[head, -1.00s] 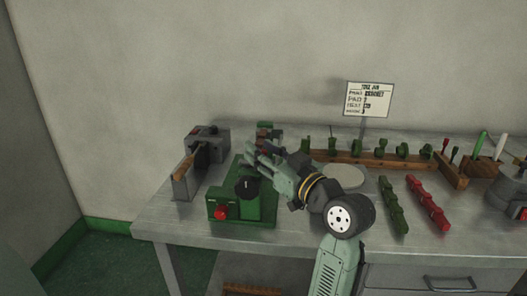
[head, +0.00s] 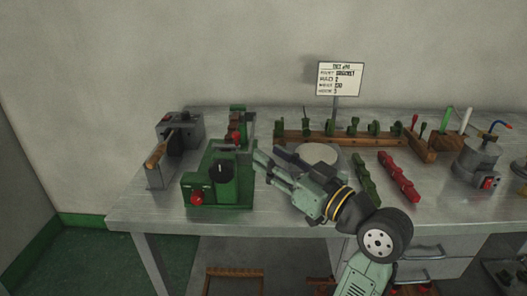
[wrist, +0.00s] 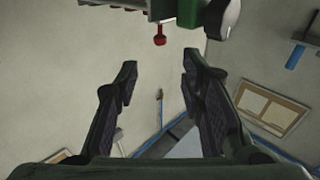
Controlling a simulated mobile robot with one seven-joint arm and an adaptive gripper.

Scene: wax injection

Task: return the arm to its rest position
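My arm is stretched over the front of the metal workbench (head: 150,212). My gripper (head: 263,165) is just right of the green machine (head: 236,190), which has a black knob and a red button. In the head view a small gap shows between the machine and the fingertips. In the wrist view my gripper (wrist: 159,66) has its two dark fingers spread wide with nothing between them. A green body with a red knob (wrist: 159,36) shows beyond the fingertips at the top of that view.
A grey clamp-like device (head: 184,132) stands at the bench's left. A round pale plate (head: 318,153) lies behind my gripper. A wooden rack (head: 290,137) with green pieces, a sign (head: 340,78), green (head: 366,180) and red (head: 398,176) strips and a grey pot (head: 476,160) stand rightward.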

